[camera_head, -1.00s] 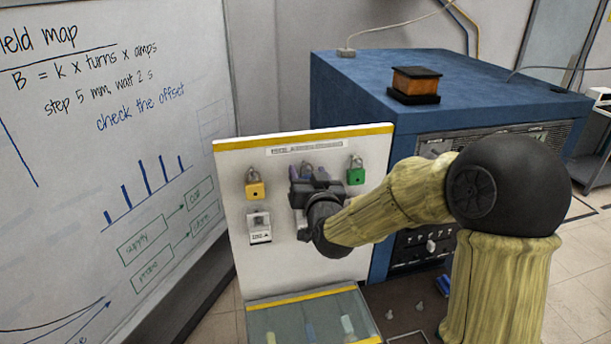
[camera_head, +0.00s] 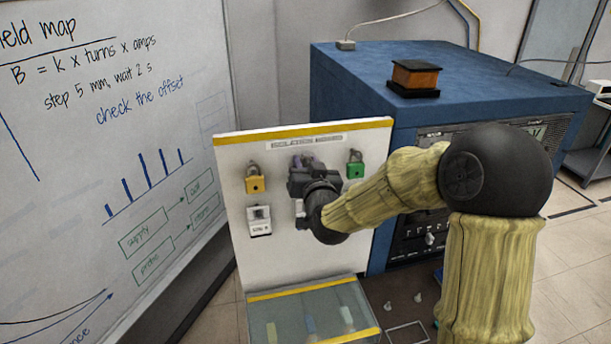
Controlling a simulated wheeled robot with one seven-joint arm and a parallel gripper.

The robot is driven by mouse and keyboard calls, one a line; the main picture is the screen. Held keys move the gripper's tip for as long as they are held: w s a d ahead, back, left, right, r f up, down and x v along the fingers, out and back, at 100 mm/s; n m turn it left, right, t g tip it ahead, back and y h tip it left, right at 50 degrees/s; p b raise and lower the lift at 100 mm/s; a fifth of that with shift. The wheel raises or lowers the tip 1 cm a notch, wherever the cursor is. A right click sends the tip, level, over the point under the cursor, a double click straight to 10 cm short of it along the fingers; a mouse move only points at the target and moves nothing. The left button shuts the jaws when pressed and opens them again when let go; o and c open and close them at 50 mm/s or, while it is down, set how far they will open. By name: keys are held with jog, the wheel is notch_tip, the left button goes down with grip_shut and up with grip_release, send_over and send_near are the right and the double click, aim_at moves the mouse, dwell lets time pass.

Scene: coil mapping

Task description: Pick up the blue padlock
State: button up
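The padlock board (camera_head: 270,215) is a white upright panel with yellow edges. Most of the blue padlock is hidden behind my gripper; a small bluish-purple part (camera_head: 301,160) shows just above it, between the other two padlocks. My gripper (camera_head: 312,182) is dark grey and is in front of the middle of the board, over the blue padlock's place. Its fingers point away from the camera, so I cannot see whether they are open, shut or touching the padlock.
A yellow padlock (camera_head: 255,183) hangs at left and a green padlock (camera_head: 355,169) at right, close to my gripper. A white tag holder (camera_head: 260,221) is below the yellow one. A clear-topped box (camera_head: 275,318) stands below the board. A blue cabinet (camera_head: 460,75) stands behind my arm.

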jog(key=shift+r+b, duration=0.15)
jog(key=shift+b, duration=0.55)
jog(key=b+v, duration=0.6)
jog(key=v, duration=1.2)
jog(key=shift+r, duration=0.15)
jog(key=w+d+f+m+h, duration=0.1)
jog(key=w+d+f, duration=0.2)
jog(key=w+f, duration=0.3)
jog(key=w+d+f+h, duration=0.1)
jog(key=w+d+f, duration=0.25)
jog(key=f, duration=0.45)
jog(key=w+d+f+m+h, duration=0.1)
jog(key=w+d+f, duration=0.35)
jog(key=f, duration=0.35)
notch_tip(320, 180, down, 10)
jog(key=d+m+h, duration=0.1)
jog(key=d, duration=0.1)
jog(key=shift+s+f+t+h, duration=0.15)
jog(key=shift+s+t+h, duration=0.15)
jog(key=shift+s, duration=0.1)
jog(key=shift+d, duration=0.1)
